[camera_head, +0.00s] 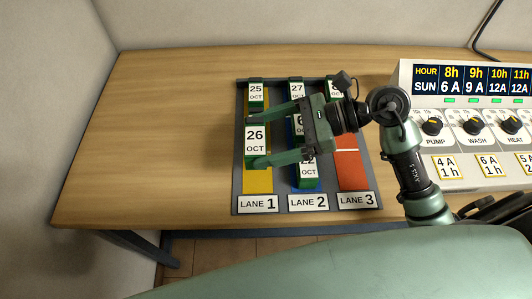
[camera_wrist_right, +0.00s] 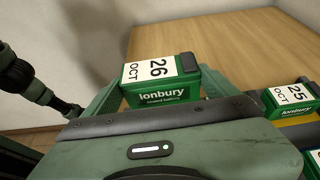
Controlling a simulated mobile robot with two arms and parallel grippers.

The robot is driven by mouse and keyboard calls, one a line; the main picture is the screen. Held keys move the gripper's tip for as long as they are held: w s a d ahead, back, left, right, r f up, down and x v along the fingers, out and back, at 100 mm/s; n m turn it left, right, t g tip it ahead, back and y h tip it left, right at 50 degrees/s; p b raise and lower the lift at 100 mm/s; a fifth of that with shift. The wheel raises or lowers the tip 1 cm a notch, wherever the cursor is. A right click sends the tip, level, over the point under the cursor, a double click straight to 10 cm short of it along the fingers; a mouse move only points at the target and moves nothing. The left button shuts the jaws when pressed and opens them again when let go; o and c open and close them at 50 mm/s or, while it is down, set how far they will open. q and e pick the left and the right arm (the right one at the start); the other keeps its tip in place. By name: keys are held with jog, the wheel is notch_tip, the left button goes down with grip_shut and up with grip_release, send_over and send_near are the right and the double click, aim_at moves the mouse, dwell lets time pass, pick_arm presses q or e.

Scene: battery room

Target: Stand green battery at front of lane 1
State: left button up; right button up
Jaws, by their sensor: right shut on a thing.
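My right gripper (camera_head: 264,138) is shut on a green battery (camera_head: 256,135) with a white "26 OCT" label on top. In the right wrist view the battery (camera_wrist_right: 160,82) sits upright between the two fingers and shows the name "Ionbury". In the head view it appears over the middle of yellow lane 1 (camera_head: 257,181); whether it touches the lane floor I cannot tell. Lane 1 has a "25 OCT" battery (camera_head: 256,91) at its back, and bare yellow shows at its front, behind the "LANE 1" plate (camera_head: 258,204). My left gripper is not in view.
Blue lane 2 holds several batteries, with a "22 OCT" one (camera_head: 309,170) at its front, partly behind my gripper. Red lane 3 (camera_head: 351,172) is bare at its front; its back is partly hidden by my arm. A control panel (camera_head: 459,158) stands right. The table's left side is clear.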

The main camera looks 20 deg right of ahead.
notch_tip(320, 180, down, 7)
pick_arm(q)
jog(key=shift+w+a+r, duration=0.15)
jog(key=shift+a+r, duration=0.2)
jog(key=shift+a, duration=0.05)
pick_arm(e)
jog(key=shift+f, duration=0.1)
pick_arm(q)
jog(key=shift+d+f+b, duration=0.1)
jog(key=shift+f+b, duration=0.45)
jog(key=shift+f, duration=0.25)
pick_arm(e)
jog(key=shift+f, duration=0.55)
jog(key=o, duration=1.9)
jog(key=shift+f, duration=0.1)
